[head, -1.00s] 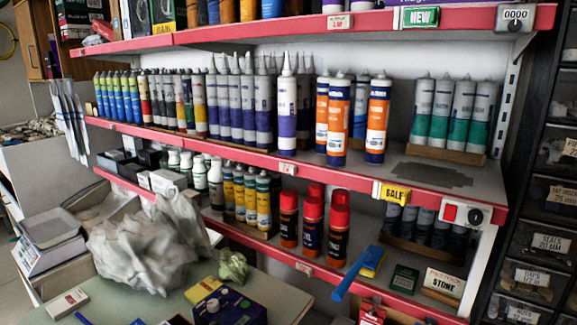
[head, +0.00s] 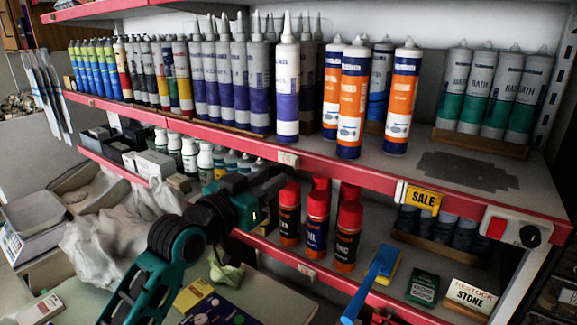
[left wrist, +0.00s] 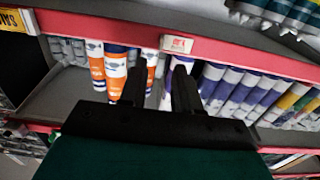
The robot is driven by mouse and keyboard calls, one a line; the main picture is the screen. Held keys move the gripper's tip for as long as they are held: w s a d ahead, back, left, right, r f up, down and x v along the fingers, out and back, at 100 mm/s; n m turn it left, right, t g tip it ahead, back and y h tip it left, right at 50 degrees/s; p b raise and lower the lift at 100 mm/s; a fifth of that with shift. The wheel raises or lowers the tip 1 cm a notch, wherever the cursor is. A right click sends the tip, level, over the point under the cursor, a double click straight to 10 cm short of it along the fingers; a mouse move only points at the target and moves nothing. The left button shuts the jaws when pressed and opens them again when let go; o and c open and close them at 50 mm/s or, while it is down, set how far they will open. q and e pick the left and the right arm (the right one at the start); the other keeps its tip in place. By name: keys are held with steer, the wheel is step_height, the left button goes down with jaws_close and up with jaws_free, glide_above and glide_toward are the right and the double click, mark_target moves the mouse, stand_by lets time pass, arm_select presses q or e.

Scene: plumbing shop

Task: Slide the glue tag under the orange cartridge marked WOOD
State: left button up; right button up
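A small pale tag (head: 288,159) sits on the red edge of the middle shelf, below the single tall purple-and-white cartridge (head: 287,90). It also shows in the left wrist view (left wrist: 177,43); its print is too small to read. Three orange-and-white cartridges stand to its right: one behind (head: 332,80), one in front (head: 353,105) and one further right (head: 400,100). I cannot read which is marked WOOD. My left gripper (head: 278,183) is just below and in front of the tag. In the left wrist view its two fingers (left wrist: 160,85) are apart with nothing seen between them. My right gripper is not in view.
A yellow SALE sign (head: 421,199) and a switch box (head: 511,228) are on the same shelf edge further right. The edge between tag and SALE sign looks clear. Red-capped cans (head: 317,215) stand below, close to my gripper. A blue-handled tool (head: 375,270) overhangs the lower shelf.

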mark_target(294, 163)
arm_select(q)
steer(key=x, duration=0.7)
steer(key=shift+w+d, duration=0.1)
steer(key=shift+w, duration=0.1)
jaws_close()
stand_by(1.3)
